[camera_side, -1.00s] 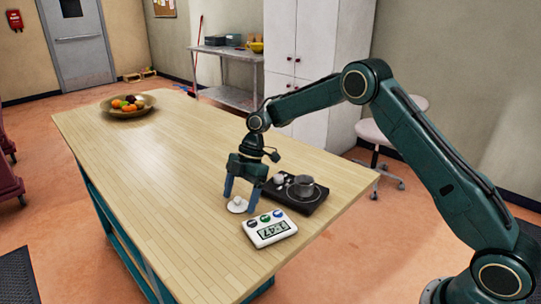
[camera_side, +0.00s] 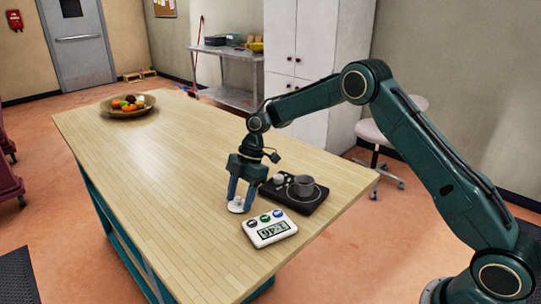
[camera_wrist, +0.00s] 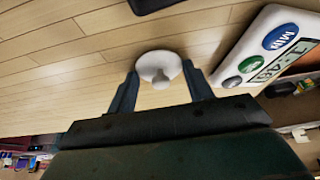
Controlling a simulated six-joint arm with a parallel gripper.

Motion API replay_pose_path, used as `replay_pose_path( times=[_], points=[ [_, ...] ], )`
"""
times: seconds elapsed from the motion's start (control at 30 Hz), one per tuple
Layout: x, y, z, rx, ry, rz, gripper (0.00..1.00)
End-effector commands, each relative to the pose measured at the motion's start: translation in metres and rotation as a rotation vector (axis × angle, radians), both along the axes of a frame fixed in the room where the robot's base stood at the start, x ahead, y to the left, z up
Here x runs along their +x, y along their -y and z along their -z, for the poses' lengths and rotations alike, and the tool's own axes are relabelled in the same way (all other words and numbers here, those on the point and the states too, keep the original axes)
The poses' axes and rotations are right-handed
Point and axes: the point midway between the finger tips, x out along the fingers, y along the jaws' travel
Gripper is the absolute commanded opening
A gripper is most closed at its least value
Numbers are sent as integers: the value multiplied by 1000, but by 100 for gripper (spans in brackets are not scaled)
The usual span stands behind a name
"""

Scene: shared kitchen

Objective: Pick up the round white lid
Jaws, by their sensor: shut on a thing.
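The round white lid (camera_side: 233,208) lies on the wooden table, to the left of the timer in the side view. In the wrist view the lid (camera_wrist: 158,60) shows as a white disc with a central knob, between my fingers. My gripper (camera_side: 240,203) points down with its blue fingers at the lid. It is shut on the lid, with one finger on each side; the wrist view also shows my gripper (camera_wrist: 160,72). The exact contact points are hard to make out. The lid appears to rest on the tabletop.
A white timer (camera_side: 269,229) with coloured buttons lies close by at the front right. A fruit bowl (camera_side: 127,107) stands at the far left. The table's middle is clear.

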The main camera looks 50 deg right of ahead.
Motion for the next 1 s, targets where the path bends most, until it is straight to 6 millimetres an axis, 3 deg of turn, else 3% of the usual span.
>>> replay_pose_path(
  times=[0.37, 0.8, 1.0],
  points=[
    [1, 0, -11, 1, 2, 0, 30],
    [1, 1, -74, 1, 4, 1, 30],
    [1, 0, -93, 3, 1, 0, 30]
  ],
)
